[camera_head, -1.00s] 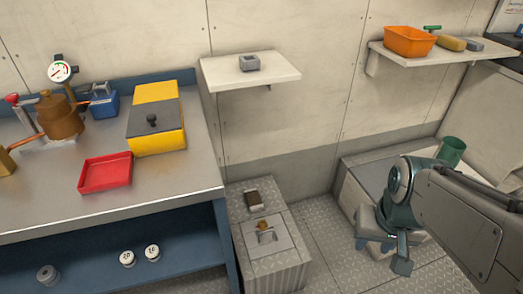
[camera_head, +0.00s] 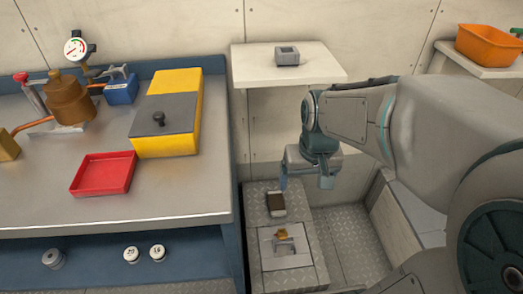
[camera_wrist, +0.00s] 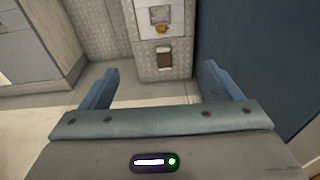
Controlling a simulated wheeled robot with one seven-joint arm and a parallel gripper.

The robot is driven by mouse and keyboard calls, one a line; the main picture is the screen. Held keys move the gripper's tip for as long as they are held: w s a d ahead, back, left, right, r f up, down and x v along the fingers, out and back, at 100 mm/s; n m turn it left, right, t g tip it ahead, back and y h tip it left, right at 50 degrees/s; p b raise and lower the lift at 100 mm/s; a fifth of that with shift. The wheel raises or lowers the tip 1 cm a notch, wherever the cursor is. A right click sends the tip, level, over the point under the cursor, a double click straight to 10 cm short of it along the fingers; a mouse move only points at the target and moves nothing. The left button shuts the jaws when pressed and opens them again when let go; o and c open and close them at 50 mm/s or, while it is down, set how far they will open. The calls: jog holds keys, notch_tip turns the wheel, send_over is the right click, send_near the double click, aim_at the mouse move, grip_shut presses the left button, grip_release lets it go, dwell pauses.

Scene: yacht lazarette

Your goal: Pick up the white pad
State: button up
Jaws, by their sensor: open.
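A small block with a dark brown top and a pale whitish edge (camera_head: 276,204) lies on the grey metal locker (camera_head: 308,232); this is the only pad-like thing I make out, and I cannot tell if it is the white pad. My gripper (camera_head: 305,181) is open and empty, pointing down, above and a little right of the block in the head view. In the wrist view my gripper's blue fingers (camera_wrist: 160,69) are wide apart, clear of the block.
The locker also has a recessed latch with a brass knob (camera_head: 282,235). The workbench (camera_head: 150,212) stands close on the left, with a red tray (camera_head: 103,174) and a yellow box (camera_head: 168,112). A wall shelf (camera_head: 320,67) holds a small grey block (camera_head: 287,56).

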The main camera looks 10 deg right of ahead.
jog(key=w+f+b, duration=0.4)
jog(key=w+f, duration=0.5)
jog(key=w, duration=0.3)
jog(key=g+b, duration=0.1)
jog(key=b, duration=0.4)
send_over(277, 203)
notch_tip(277, 203, down, 24)
jog(key=r, duration=0.1)
jog(key=f+b, duration=0.1)
jog(key=f, duration=0.3)
jog(key=f+b, duration=0.1)
jog(key=f, duration=0.3)
jog(key=shift+w+a, duration=0.15)
jog(key=shift+w, duration=0.05)
jog(key=shift+s+f+b, duration=0.15)
jog(key=shift+f+b, duration=0.7)
jog(key=shift+f, duration=0.75)
jog(key=shift+s+f+b, duration=0.15)
jog(key=shift+f+b, duration=0.7)
jog(key=shift+f, duration=0.75)
jog(key=shift+r, duration=0.1)
jog(key=c, duration=1.2)
jog(key=shift+o, duration=0.2)
jog(key=shift+r, duration=0.1)
